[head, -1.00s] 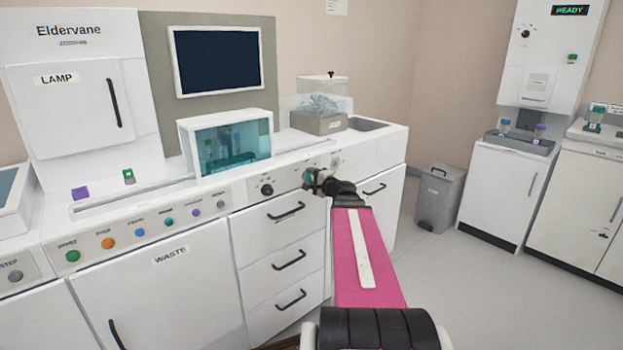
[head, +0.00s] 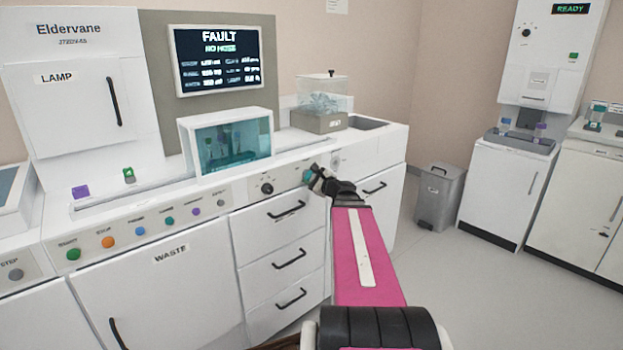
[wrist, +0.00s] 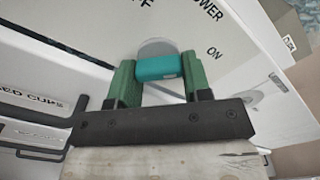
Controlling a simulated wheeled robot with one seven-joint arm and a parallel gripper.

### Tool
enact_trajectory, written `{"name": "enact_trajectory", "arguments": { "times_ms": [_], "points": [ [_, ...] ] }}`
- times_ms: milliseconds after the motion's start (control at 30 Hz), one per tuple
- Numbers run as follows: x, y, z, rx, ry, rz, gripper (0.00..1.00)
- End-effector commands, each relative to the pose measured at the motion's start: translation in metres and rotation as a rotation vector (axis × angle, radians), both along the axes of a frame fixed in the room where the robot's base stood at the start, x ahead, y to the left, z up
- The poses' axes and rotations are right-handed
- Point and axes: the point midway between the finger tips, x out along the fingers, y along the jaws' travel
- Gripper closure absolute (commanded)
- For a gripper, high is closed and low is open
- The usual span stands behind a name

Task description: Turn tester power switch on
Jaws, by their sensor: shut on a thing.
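The tester is the long white machine marked Eldervane, and its screen (head: 216,60) is lit with "FAULT" and a smaller line under it. The power switch is a teal handle (wrist: 160,67) on a round grey base in the wrist view, on a white panel (wrist: 235,75) lettered "POWER" and "ON", with a partly hidden "OFF". The handle lies towards the "ON" side, though its exact pointing is hard to tell. My gripper (wrist: 159,80) has its green fingers shut on the handle, one on each side. In the head view my gripper (head: 313,178) is at the front panel, largely hiding the switch.
A black knob (head: 267,188) is left of the switch, and coloured buttons line the panel further left. Drawers with black handles (head: 290,259) are below. A grey bin (head: 440,195) stands right of the machine, with open floor in front.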

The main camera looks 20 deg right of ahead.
Motion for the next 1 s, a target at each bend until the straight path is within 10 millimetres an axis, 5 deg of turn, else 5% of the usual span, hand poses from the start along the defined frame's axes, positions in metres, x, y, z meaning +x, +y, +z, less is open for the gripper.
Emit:
{"name": "enact_trajectory", "arguments": {
  "times_ms": [533,567,633,1000],
  "points": [
    [-0.0008,0.0003,-0.0011,0.023,0.012,0.0,0.79],
    [-0.0008,0.0003,-0.0011,0.023,0.012,0.0,0.52],
    [-0.0008,0.0003,-0.001,0.024,0.012,0.0,0.3],
    [-0.0003,0.0003,-0.0009,-0.01,-0.001,0.001,0.3]
  ]
}}
